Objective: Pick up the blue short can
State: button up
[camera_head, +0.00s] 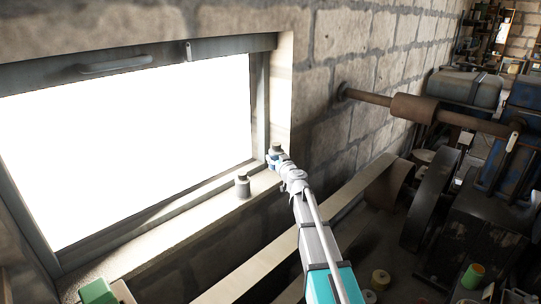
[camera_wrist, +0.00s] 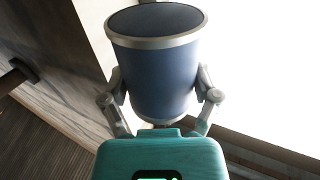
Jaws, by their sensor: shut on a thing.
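The blue short can (camera_wrist: 160,75) fills the middle of the wrist view. It has a silver rim and a dark top, and stands between the two fingers of my gripper (camera_wrist: 161,98). The fingers touch it on both sides, low on its body. In the head view my gripper (camera_head: 277,160) is at the far right end of the window sill. Only a small dark and blue part of the can (camera_head: 276,149) shows there, partly hidden by my gripper. I cannot tell whether its base rests on the sill.
A small grey bottle-like item (camera_head: 242,186) stands on the sill (camera_head: 205,217) left of my gripper. The bright window (camera_head: 125,145) is behind the sill. A brick wall (camera_head: 345,60) rises on the right, with a rusty pipe (camera_head: 415,108) and engine machinery. A green object (camera_head: 97,291) is at lower left.

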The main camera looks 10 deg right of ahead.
jog(key=s+d+r+p, duration=0.2)
jog(key=s+r, duration=0.1)
jog(key=s, duration=0.4)
jog(key=shift+s+d+r+p, duration=0.25)
jog(key=shift+s+r+p, duration=0.05)
jog(key=shift+s+p, duration=0.1)
jog(key=shift+r, duration=0.15)
